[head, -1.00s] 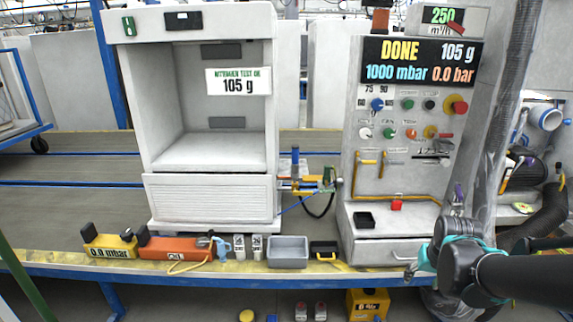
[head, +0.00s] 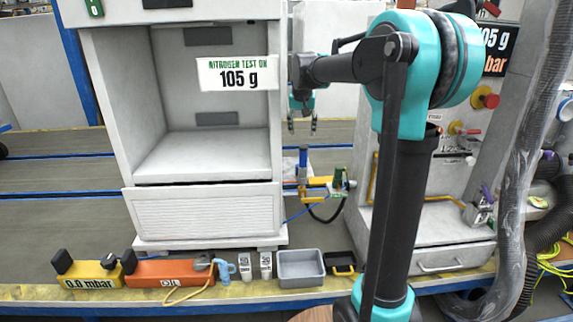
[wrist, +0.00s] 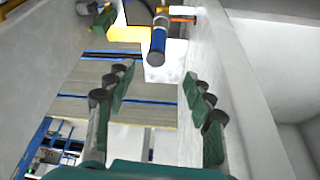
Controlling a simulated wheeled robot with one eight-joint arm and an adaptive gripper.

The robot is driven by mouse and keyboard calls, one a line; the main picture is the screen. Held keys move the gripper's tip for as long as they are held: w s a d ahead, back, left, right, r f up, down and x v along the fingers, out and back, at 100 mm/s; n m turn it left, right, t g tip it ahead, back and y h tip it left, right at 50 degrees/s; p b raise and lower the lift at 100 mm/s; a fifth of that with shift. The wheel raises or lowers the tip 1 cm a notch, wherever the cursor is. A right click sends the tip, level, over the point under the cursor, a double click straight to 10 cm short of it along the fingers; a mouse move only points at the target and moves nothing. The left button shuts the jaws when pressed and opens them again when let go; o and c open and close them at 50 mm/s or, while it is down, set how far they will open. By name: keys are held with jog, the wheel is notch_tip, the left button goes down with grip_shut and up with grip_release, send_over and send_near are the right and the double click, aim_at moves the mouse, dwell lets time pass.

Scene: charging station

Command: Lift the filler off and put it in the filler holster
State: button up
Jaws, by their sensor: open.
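The filler, with a blue upright handle (head: 303,160) and yellow parts, is at the right side of the white cabinet, its hose hanging below. In the wrist view its blue cylinder (wrist: 158,40) shows just beyond my fingertips. My gripper (head: 302,127) points down above the filler, open and empty, with a gap between them. In the wrist view my gripper (wrist: 157,82) has its fingers spread on either side of the filler's line. A grey bracket with a purple part (head: 482,208) at the right panel may be the filler holster; I cannot tell for certain.
The white cabinet (head: 205,215) stands close left of my gripper. The control panel (head: 420,215) stands to the right, partly hidden by my arm. A grey bin (head: 300,283), a black tray (head: 341,264) and an orange box (head: 170,273) line the front edge. A thick wrapped hose (head: 515,150) hangs at right.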

send_near(303, 158)
jog(key=w+f, duration=0.1)
jog(key=f, duration=0.1)
jog(key=w+f, duration=0.2)
jog(key=shift+w+f, duration=0.15)
jog(key=shift+d+x, duration=0.15)
jog(key=shift+x, duration=1.45)
jog(key=shift+d+x, duration=0.1)
jog(key=shift+x, duration=1.55)
jog(key=shift+c, duration=0.3)
grip_shut()
